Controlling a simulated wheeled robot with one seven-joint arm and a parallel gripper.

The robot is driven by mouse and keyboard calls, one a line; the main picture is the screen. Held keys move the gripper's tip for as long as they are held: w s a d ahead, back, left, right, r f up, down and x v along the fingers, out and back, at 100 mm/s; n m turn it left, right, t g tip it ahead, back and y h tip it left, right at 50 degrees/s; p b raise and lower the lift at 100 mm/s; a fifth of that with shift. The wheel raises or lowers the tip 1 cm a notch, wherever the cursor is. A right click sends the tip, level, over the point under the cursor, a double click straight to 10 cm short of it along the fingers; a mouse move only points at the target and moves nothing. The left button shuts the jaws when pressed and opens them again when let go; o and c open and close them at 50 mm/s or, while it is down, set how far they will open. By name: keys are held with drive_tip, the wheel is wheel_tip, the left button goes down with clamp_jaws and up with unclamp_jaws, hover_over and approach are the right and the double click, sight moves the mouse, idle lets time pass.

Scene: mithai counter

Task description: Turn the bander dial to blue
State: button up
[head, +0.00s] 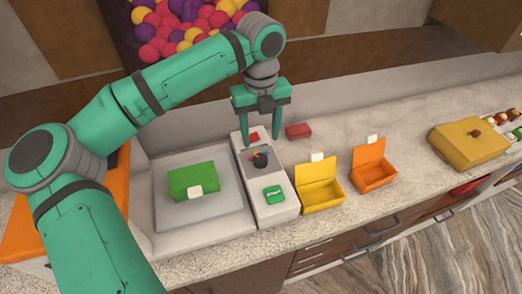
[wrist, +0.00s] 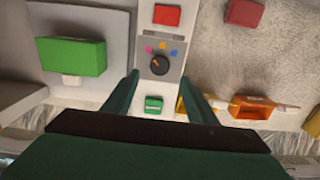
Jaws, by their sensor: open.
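The bander (head: 279,208) is a narrow pale unit with a black round dial (head: 260,158) on a grey plate. My gripper (head: 262,142) is open and points down above the bander. In the wrist view its fingers lie on either side of the dial, apart from it.
The bander has a red block (wrist: 166,15) above the dial and a green one (wrist: 153,104) below. A green box (head: 193,181) lies on the tray at left. Open yellow (head: 319,190) and orange (head: 372,170) boxes and a closed red box (head: 298,130) stand at right.

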sight(260, 158)
wheel_tip(260, 158, down, 9)
drive_tip(key=shift+s+r, duration=0.1)
drive_tip(key=shift+r, duration=0.05)
idle(0.4)
drive_tip(key=c, duration=1.1)
drive_tip(key=shift+o, duration=0.2)
